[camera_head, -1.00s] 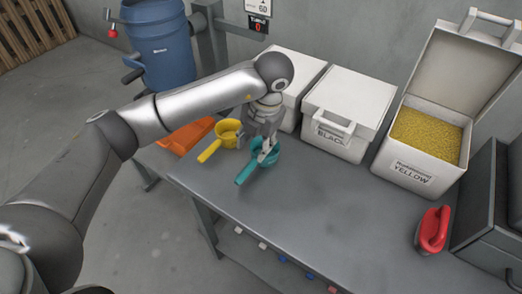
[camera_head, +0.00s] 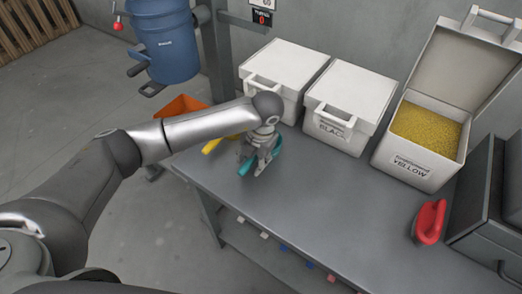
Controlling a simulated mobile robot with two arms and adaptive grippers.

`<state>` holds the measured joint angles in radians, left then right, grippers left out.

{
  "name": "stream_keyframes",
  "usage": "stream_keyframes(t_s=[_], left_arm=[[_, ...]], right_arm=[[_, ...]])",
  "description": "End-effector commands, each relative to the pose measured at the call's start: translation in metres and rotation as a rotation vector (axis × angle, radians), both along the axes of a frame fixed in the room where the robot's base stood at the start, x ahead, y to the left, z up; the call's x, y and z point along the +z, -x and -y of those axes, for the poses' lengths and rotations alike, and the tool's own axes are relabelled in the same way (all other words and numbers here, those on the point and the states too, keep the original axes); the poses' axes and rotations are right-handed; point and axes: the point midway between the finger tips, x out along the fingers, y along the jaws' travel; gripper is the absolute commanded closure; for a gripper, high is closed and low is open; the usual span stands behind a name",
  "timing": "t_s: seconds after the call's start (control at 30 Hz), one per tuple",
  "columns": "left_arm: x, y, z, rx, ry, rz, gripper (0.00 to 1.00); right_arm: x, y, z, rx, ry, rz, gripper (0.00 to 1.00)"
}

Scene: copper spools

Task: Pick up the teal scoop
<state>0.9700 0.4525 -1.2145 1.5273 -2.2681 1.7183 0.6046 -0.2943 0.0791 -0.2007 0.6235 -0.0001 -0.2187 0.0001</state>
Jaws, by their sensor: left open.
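The teal scoop (camera_head: 276,150) lies on the grey table near its left end, its handle (camera_head: 246,166) pointing down-left. My left gripper (camera_head: 259,167) is open and low over the scoop, pointing down, with its fingers around or just beside the handle side. The gripper hides part of the scoop, and I cannot tell whether the fingers touch it. My right gripper is not in view.
A yellow scoop (camera_head: 213,145) lies left of the teal one, mostly hidden by my arm. Closed white bins (camera_head: 282,80), (camera_head: 343,106) and an open YELLOW bin (camera_head: 413,165) line the back. The table (camera_head: 320,205) is clear in front.

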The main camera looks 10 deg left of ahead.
Motion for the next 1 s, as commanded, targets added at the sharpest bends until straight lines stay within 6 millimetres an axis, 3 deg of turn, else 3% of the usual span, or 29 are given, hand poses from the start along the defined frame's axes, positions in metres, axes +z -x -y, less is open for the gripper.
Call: stream_keyframes(t_s=[0.07, 0.37, 0.77, 1.0], left_arm=[[0.000, 0.000, 0.000, 0.000, 0.000, 0.000, 0.61], [0.001, 0.000, 0.000, 0.000, 0.000, 0.001, 0.99], [0.003, -0.001, 0.000, 0.000, 0.001, 0.002, 1.00], [0.025, -0.002, 0.000, -0.001, 0.001, 0.006, 1.00]], right_arm=[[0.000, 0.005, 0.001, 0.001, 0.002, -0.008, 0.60], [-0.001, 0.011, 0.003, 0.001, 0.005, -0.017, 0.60], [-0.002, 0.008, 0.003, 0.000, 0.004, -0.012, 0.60], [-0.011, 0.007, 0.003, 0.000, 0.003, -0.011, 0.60]])
